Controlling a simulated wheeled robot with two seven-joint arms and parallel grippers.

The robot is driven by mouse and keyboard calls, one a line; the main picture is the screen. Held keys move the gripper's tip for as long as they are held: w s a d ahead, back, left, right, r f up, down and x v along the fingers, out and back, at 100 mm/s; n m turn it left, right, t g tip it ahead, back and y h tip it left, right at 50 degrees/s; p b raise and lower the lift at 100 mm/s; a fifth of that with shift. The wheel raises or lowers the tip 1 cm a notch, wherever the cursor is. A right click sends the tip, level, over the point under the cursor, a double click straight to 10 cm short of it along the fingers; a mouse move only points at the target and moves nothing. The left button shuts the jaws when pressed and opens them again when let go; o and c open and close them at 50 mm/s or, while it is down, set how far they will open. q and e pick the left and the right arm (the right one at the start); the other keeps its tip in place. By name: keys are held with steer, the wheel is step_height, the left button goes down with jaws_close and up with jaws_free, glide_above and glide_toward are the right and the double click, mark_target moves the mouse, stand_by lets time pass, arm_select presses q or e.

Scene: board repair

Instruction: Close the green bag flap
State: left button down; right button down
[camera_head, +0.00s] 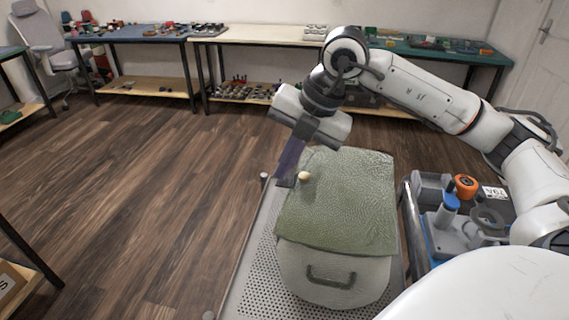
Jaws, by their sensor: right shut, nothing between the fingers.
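The green bag (335,277) lies on a perforated grey metal surface in front of me, its dark handle (331,277) toward me. Its textured green flap (345,200) lies spread over the top of the bag. A small pale round knob (304,176) shows at the flap's left side, near the far end. My right gripper (285,182) is shut and empty, pointing down at the flap's far left edge, beside the knob. I cannot tell whether its fingertips touch the flap. My left gripper is not in view.
The perforated surface (249,270) has a bare strip left of the bag. A cart with tools, including an orange roll (466,185), stands close on the right. Workbenches (270,36) with parts line the far wall. Wooden floor (150,190) is clear on the left.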

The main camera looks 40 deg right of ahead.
steer(key=shift+s+a+f, duration=0.1)
steer(key=shift+s+f, duration=0.05)
